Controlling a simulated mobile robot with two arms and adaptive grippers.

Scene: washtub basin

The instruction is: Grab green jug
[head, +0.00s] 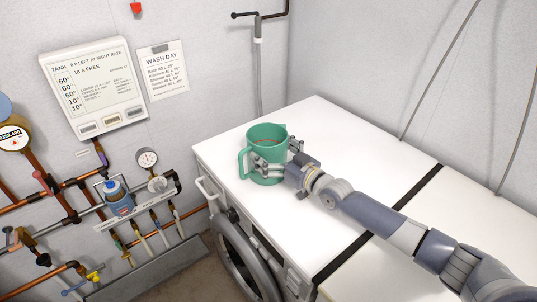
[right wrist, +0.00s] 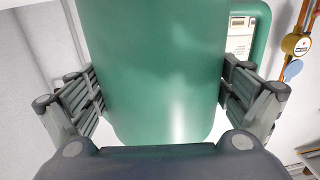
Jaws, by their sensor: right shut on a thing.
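The green jug (head: 261,133) stands upright near the far left corner of the white top, its handle toward the left. It fills the middle of the right wrist view (right wrist: 160,75). My right gripper (head: 276,157) reaches in from the right, its two fingers on either side of the jug's body. It is shut on the jug. In the right wrist view the fingers (right wrist: 160,95) press at the jug's left and right sides. Whether the jug's base touches the top is hard to tell. My left gripper is not in view.
The white worktop (head: 340,130) is clear around the jug, with a dark seam (head: 405,195) across it. A front-loading washer door (head: 240,258) is below. Pipes, a gauge (head: 147,158) and a tank panel (head: 95,88) are on the left wall. A vertical pipe (head: 258,75) runs behind the jug.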

